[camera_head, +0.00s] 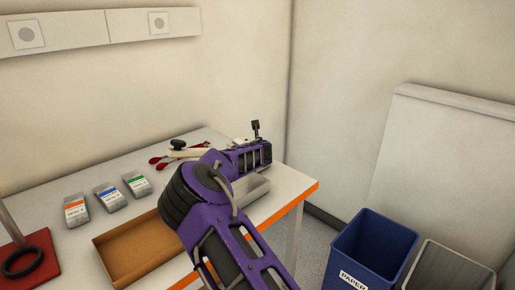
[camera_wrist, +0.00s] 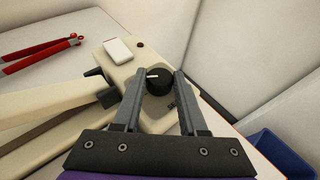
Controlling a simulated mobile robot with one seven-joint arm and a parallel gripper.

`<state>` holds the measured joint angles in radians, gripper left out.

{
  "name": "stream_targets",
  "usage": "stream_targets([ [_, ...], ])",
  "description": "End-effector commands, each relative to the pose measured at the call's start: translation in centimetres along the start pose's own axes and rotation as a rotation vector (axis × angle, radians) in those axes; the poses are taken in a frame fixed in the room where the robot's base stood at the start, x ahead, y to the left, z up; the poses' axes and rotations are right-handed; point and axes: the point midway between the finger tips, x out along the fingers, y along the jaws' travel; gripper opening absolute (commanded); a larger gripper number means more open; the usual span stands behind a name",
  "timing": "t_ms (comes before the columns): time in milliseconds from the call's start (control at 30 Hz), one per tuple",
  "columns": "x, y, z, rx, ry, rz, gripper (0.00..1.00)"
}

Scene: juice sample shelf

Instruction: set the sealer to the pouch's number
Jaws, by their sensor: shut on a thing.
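The cream sealer (camera_wrist: 125,70) stands on the table, partly hidden behind my arm in the head view (camera_head: 187,153). Its black dial (camera_wrist: 159,84) has a white pointer mark that points left in the wrist view. My gripper (camera_wrist: 158,76) is shut on the dial, with one finger on each side of it. The dial's numbers cannot be read. Three grey pouches lie in a row on the table: one with an orange label (camera_head: 76,210), one with a blue label (camera_head: 109,196) and one with a green label (camera_head: 137,184). Their print is too small to read.
An open cardboard tray (camera_head: 115,277) lies at the table's front, with a grey tray (camera_head: 258,190) beyond my arm. Red-handled pliers (camera_wrist: 40,52) lie near the sealer. A red base with a black ring (camera_head: 30,265) is at left. A blue paper bin (camera_head: 372,250) stands right of the table.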

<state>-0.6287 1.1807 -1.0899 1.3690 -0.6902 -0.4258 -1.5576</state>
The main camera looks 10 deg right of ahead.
Motion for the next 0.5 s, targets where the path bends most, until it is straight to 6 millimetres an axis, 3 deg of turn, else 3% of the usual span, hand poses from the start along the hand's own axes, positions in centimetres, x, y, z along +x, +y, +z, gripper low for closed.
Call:
stream_targets([
  [500, 0.22, 0.93, 0.24, 0.182, 0.001, -0.423, 0.0],
])
